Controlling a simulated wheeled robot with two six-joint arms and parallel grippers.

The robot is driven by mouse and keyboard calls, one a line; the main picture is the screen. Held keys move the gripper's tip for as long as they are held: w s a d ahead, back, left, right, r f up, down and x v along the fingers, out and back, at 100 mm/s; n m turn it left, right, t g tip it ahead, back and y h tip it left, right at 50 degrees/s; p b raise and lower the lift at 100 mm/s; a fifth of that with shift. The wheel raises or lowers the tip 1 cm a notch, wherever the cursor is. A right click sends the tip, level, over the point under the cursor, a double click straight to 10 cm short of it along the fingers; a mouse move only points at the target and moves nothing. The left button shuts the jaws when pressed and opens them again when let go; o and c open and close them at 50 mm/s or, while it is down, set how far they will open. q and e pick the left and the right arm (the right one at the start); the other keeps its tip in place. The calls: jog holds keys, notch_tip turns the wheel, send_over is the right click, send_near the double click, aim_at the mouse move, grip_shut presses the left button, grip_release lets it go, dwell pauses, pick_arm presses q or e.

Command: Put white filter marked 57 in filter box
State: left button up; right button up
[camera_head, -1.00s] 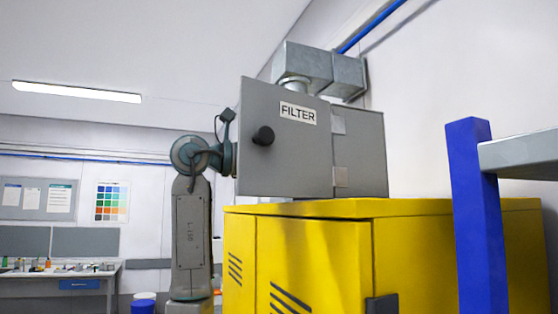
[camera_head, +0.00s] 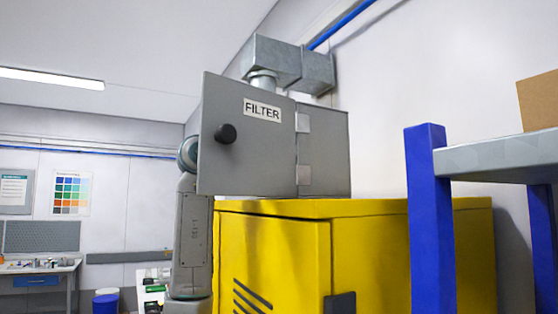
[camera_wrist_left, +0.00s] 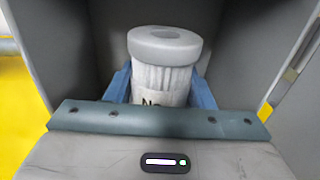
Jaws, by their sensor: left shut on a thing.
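The white filter (camera_wrist_left: 163,85) is a pleated cylinder with a pale grey ring cap, upright in the left wrist view. Only the start of its marking shows above my wrist plate, so I cannot read the number. My left gripper (camera_wrist_left: 161,88) is shut on it, a blue finger on each side. Both are within the grey walls of the filter box (camera_wrist_left: 240,45); whether the filter touches its floor is hidden. In the head view the box (camera_head: 325,150) stands on a yellow cabinet, its door (camera_head: 245,165) labelled FILTER swung open and hiding my left gripper.
The yellow cabinet (camera_head: 375,250) stands under the box. A blue post (camera_head: 430,220) and grey shelf (camera_head: 500,158) with a cardboard box (camera_head: 538,102) are close on the right. A metal duct (camera_head: 290,65) rises above the box. A workbench (camera_head: 38,270) is far left.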

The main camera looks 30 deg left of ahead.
pick_arm(q)
jog(key=shift+p+x, duration=0.3)
jog(key=shift+x, duration=1.3)
jog(key=shift+f, duration=0.35)
jog(key=shift+a+f, duration=0.1)
jog(key=o, duration=1.1)
jog(key=shift+o, duration=0.2)
